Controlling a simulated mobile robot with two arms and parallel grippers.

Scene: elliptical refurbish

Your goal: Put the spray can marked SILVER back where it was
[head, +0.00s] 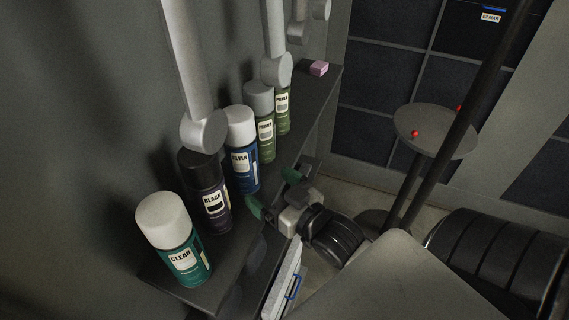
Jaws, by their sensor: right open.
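The spray can marked SILVER (242,158), blue with a white cap, stands upright on the dark wall shelf (318,98), between the can marked BLACK (207,198) and a green can marked PRIMER (264,130). My right gripper (273,191), with green fingertips, is open in front of the shelf edge beside the SILVER can. Nothing shows between its fingers. Whether a fingertip touches the can, I cannot tell. My left gripper is not in view.
A teal can marked CLEAR (176,245) stands at the near shelf end. Another green can (282,108) and a pink block (319,68) are farther along. Pale rods with rounded ends hang above the cans. A round stand (437,130) holds small red balls at right.

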